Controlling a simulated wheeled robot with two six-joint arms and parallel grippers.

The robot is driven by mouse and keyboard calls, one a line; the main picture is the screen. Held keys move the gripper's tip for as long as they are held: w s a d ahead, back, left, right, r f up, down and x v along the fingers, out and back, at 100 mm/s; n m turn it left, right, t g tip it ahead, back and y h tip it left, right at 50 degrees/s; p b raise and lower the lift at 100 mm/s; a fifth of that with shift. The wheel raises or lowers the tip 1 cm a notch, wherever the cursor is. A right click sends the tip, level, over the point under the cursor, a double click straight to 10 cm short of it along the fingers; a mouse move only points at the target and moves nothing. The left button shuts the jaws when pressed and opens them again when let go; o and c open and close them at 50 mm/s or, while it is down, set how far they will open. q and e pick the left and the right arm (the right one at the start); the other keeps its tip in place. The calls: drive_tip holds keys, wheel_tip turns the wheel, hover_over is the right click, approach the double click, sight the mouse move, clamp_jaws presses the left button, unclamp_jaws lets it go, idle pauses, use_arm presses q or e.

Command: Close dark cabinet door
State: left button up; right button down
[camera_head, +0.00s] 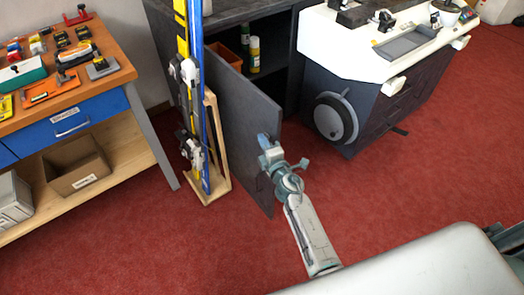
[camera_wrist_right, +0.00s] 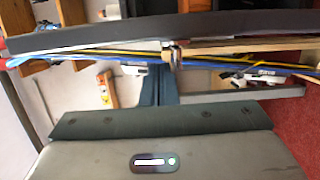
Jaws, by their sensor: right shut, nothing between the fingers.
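The dark cabinet (camera_head: 275,20) stands at the back with its front open, showing its inside. Its dark door (camera_head: 240,120) is swung well out toward me, edge forward. In the right wrist view the door (camera_wrist_right: 240,22) shows as a dark bar across the top. My right gripper (camera_head: 264,142) is shut and empty beside the door's free edge, on the door's right-hand side in the head view. In the right wrist view its closed fingers (camera_wrist_right: 157,84) point toward the door; I cannot tell whether they touch it. My left gripper is not in view.
Skis (camera_head: 187,60) stand upright in a wooden rack (camera_head: 214,150) just left of the door. A workbench (camera_head: 105,45) with tools is at the left. A white-topped machine bench (camera_head: 340,45) stands right of the cabinet. Red carpet right of the door is clear.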

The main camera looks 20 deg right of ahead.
drive_tip(key=shift+w+d+r, duration=0.1)
drive_tip(key=shift+w+d, duration=0.2)
drive_tip(key=shift+d, duration=0.6)
drive_tip(key=shift+d, duration=0.15)
